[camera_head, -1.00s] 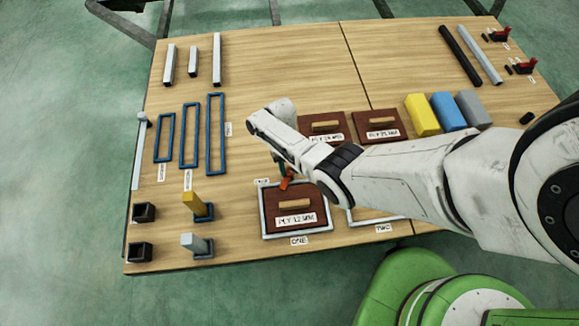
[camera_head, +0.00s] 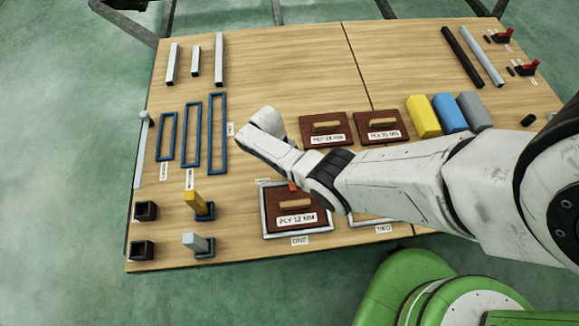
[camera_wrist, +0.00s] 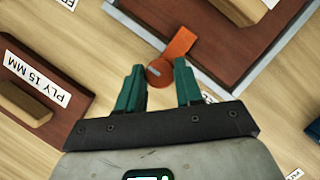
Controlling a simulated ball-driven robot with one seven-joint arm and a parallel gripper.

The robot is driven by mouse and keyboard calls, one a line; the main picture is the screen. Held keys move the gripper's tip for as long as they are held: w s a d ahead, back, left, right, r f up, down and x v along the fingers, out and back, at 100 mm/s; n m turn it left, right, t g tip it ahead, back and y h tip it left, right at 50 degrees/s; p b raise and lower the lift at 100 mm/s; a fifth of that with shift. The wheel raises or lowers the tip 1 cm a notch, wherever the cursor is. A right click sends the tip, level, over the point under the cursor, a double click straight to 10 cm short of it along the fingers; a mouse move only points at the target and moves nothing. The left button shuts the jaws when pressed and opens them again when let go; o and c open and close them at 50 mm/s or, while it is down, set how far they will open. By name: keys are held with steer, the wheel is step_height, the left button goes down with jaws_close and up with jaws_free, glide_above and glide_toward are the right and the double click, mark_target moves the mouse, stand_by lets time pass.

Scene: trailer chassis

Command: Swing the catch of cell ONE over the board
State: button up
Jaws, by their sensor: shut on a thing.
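The orange catch (camera_wrist: 180,43) has a round pivot end (camera_wrist: 160,72) and a flat lever. In the wrist view the lever points up and to the right, its end across the grey frame of cell ONE at the edge of the brown board. My gripper (camera_wrist: 160,78) has its teal fingers on either side of the pivot end and is shut on the catch. In the head view the board (camera_head: 275,207), labelled PLY 12 MM, lies in the cell ONE frame (camera_head: 265,226). Only a bit of the catch (camera_head: 292,187) shows there; my arm hides the fingers.
The PLY 15 MM board (camera_wrist: 45,85) lies close to my gripper in the wrist view. Two brown boards lie behind the arm in the head view. Cell TWO (camera_head: 372,219) is partly under my arm.

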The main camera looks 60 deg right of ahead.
stand_by(0.4)
steer(key=o, duration=1)
steer(key=p+v, duration=0.2)
steer(key=v, duration=0.8)
steer(key=shift+r+p, duration=0.35)
steer(key=shift+r, duration=0.05)
steer(key=shift+w+a, duration=0.1)
steer(key=s+a+r+t+p, duration=0.2)
steer(key=s+a+r+t, duration=0.1)
steer(key=s+a, duration=0.5)
steer(key=s+a+r+n+t+p, duration=0.1)
steer(key=s+a+r, duration=0.3)
steer(key=s+r, duration=0.6)
step_height(320, 180, up, 3)
steer(key=shift+s+f+t+h, duration=0.15)
steer(key=shift+t+h, duration=0.25)
steer(key=shift+t, duration=0.4)
